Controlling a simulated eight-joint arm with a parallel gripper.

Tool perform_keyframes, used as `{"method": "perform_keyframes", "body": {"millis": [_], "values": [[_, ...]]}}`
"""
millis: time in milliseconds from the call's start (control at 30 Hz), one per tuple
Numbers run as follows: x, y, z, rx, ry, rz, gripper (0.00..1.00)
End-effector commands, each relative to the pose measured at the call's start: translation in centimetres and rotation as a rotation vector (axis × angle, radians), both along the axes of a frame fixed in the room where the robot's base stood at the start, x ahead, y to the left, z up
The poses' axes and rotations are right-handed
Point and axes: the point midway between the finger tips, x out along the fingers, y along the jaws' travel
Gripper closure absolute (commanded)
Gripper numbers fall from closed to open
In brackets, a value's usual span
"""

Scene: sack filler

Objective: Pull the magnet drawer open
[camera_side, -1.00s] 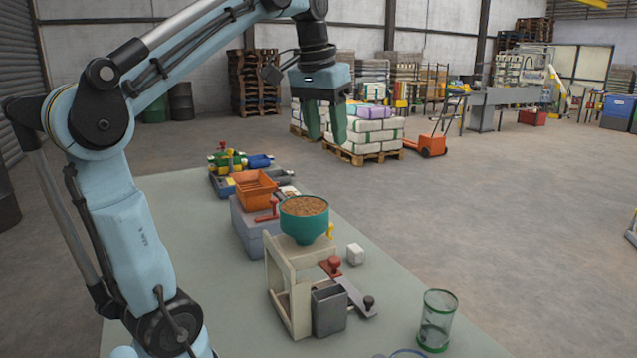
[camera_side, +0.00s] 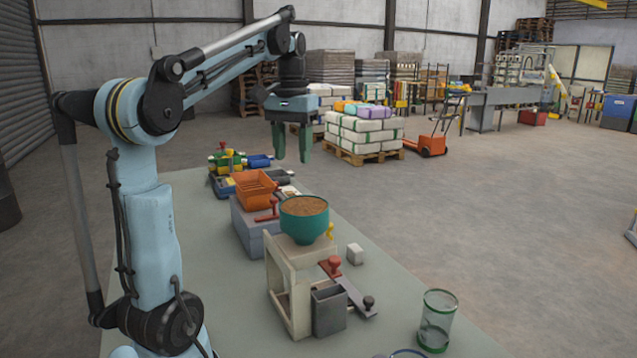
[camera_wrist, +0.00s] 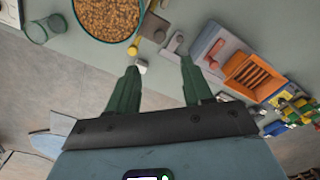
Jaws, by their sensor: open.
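My gripper (camera_side: 291,150) is open and empty, with green fingers pointing down in the air beyond and above the filler. In the wrist view its fingers (camera_wrist: 159,66) stand apart. The filler is a cream frame (camera_side: 278,275) with a teal hopper (camera_side: 304,222) full of brown grains. At its front are a red knob (camera_side: 331,265), a flat grey bar (camera_side: 352,292) with a dark knob (camera_side: 369,302), and a grey open box (camera_side: 328,310). A yellow knob (camera_side: 330,231) sits beside the hopper. I cannot tell for sure which part is the magnet drawer; my gripper touches none.
A grey unit with a red lever (camera_side: 267,217) and an orange tray (camera_side: 254,188) stand behind the filler. A white block (camera_side: 355,253) is to its right. A clear green-rimmed cup (camera_side: 437,320) stands at front right. Colourful items lie at the far end.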

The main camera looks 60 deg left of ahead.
Motion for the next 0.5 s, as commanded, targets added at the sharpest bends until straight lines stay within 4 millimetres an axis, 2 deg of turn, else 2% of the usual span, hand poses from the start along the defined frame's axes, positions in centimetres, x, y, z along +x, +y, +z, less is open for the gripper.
{"method": "perform_keyframes", "body": {"millis": [267, 500], "values": [[0.0, 0.0, -2.0, 0.001, -0.001, -0.001, 0.50], [0.0, 0.0, -5.6, 0.001, -0.001, 0.000, 0.50]]}}
